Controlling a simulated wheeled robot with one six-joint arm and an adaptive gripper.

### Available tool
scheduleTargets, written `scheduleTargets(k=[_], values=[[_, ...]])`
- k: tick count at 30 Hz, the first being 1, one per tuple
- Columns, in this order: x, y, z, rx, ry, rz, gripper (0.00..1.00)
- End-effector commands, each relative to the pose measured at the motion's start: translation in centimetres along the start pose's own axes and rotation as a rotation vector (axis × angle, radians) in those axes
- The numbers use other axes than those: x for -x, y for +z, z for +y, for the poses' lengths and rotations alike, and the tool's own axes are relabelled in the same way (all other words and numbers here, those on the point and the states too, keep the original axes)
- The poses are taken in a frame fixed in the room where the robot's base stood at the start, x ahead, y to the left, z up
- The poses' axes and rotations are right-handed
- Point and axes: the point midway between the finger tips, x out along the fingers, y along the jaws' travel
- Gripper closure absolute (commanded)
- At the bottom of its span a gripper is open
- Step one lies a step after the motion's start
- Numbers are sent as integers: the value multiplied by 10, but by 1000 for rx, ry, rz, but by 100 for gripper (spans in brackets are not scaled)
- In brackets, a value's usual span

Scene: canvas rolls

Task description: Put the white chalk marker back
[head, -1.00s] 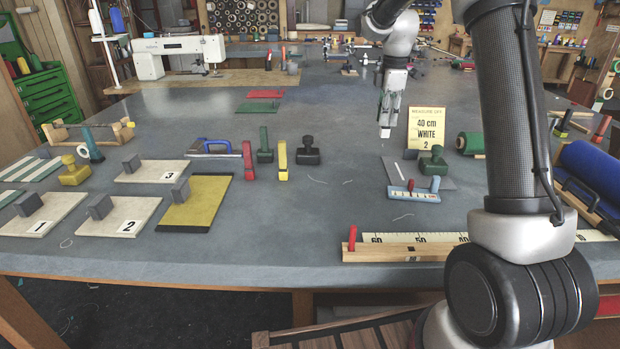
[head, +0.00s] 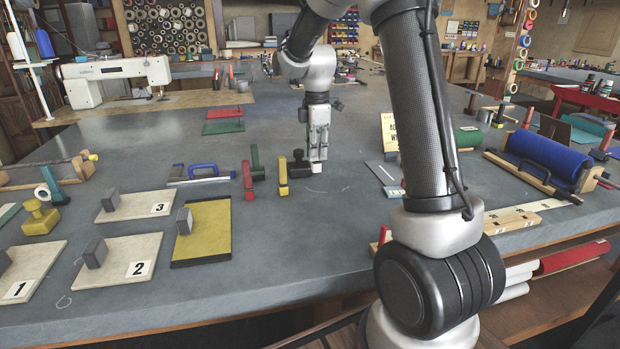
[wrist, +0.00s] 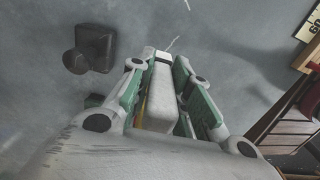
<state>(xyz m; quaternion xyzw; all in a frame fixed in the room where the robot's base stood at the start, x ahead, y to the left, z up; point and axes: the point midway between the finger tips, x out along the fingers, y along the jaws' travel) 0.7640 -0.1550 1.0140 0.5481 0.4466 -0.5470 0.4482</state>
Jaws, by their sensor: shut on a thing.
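My gripper (head: 319,150) is over the grey table, just right of the black knobbed block (head: 301,168). In the wrist view its green-padded fingers (wrist: 165,80) are shut on the white chalk marker (wrist: 159,92), a long pale block. In the head view the marker is mostly hidden by the fingers. Whether its tip touches the table I cannot tell. A yellow upright piece (head: 283,177) and a red one (head: 248,180) stand to the left of the black block, which also shows in the wrist view (wrist: 92,48).
Numbered boards (head: 132,206) and a yellow board (head: 203,238) lie at the front left. A yellow sign (head: 389,133) stands right, partly behind my arm. The table in front of the gripper is clear.

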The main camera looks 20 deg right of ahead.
Motion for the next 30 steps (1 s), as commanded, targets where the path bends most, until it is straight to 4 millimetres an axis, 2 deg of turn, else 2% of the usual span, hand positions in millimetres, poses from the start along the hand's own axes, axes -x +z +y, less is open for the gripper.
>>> scheduleTargets(k=[3, 8, 14, 25, 26, 29, 30], values=[[-19, 0, 0, 0, -1, 0, 100], [-32, 0, 0, 1, 0, 0, 100], [-60, 0, 0, 1, -1, 0, 100], [-65, 0, 0, 1, 1, 0, 100], [-65, 0, 0, 1, 1, 0, 77], [-65, 0, 0, 1, 1, 0, 59], [-65, 0, 0, 1, 1, 0, 59]])
